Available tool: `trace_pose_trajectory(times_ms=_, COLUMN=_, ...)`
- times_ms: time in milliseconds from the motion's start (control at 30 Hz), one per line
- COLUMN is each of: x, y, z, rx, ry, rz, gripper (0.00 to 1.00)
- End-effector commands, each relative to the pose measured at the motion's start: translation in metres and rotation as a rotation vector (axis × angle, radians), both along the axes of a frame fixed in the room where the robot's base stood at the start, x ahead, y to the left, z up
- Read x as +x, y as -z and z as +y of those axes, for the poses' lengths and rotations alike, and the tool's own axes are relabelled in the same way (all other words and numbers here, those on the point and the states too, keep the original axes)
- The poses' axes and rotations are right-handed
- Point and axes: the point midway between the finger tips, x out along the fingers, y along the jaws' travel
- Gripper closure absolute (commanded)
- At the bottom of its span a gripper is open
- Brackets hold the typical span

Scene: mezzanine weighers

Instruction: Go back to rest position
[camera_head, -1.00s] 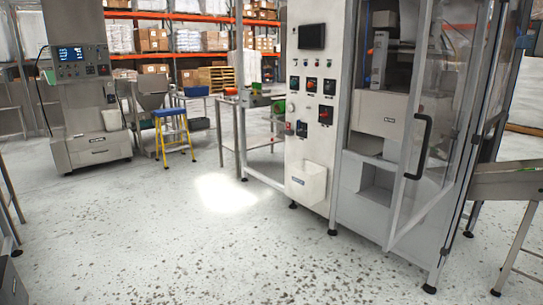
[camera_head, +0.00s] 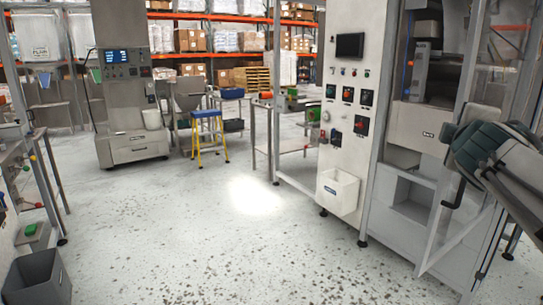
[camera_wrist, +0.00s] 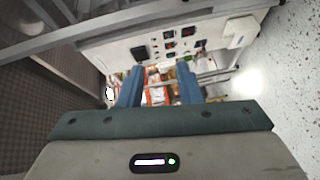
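My gripper (camera_wrist: 160,70) shows in the wrist view with its two blue fingers apart and nothing between them. It is open and empty. Behind the fingers lie the control panel and shelves, tilted in that view. In the head view, part of my arm shows at the right edge, in front of the machine's clear door. My gripper's fingers cannot be made out there.
A tall machine with a control panel (camera_head: 349,100) and a clear door stands at right. A weigher (camera_head: 125,95), a yellow-legged step stool (camera_head: 207,130) and a grey bin (camera_head: 37,278) are further left. The speckled floor in the middle is clear.

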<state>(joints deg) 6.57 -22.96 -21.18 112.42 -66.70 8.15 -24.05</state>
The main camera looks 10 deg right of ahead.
Motion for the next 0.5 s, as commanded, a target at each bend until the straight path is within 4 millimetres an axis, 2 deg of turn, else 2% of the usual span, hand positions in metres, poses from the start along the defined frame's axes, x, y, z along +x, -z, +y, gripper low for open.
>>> trace_pose_trajectory(times_ms=133, x=0.005, y=0.065, z=0.049, rx=0.374, ry=0.047, rz=0.045, gripper=0.68)
trace_pose_trajectory(times_ms=267, x=-0.008, y=0.129, z=0.102, rx=0.684, ry=0.125, rz=0.138, gripper=0.68)
trace_pose_trajectory(times_ms=400, x=-0.041, y=0.194, z=0.166, rx=0.978, ry=0.249, rz=0.285, gripper=0.68)
trace_pose_trajectory(times_ms=500, x=-0.072, y=0.231, z=0.208, rx=1.142, ry=0.349, rz=0.4, gripper=0.68)
